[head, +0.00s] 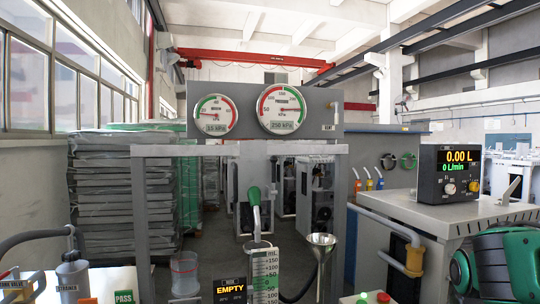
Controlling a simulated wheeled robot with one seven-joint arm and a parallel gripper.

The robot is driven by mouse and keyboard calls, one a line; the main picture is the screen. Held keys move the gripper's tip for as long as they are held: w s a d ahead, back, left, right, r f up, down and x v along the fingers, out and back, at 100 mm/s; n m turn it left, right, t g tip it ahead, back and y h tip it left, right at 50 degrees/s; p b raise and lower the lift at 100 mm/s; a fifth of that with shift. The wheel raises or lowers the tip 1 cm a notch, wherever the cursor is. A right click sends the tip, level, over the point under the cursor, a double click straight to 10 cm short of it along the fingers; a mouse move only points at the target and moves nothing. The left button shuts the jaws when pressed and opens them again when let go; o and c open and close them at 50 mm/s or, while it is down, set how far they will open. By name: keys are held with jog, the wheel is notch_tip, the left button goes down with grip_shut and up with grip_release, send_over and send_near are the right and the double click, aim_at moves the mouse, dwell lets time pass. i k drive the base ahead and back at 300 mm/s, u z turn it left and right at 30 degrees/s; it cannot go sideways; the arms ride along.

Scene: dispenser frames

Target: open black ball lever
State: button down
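I cannot clearly make out a lever with a black ball in the head view. A lever with a green grip (254,196) stands upright above a clear scaled cylinder (264,272) at the lower middle. A pale grey lever (510,190) sticks up at a slant on top of the grey cabinet (400,215) at the right; no black ball shows on it.
Two gauges (282,109) sit on the grey panel above the frame. A display box (449,174) reads 0.00 L. A funnel (321,243) and an EMPTY sign (230,290) flank the cylinder. A bottle (73,277) stands at the lower left.

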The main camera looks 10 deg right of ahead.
aim_at(273, 160)
jog(key=z, duration=0.05)
jog(key=i, duration=1)
jog(key=u, duration=0.05)
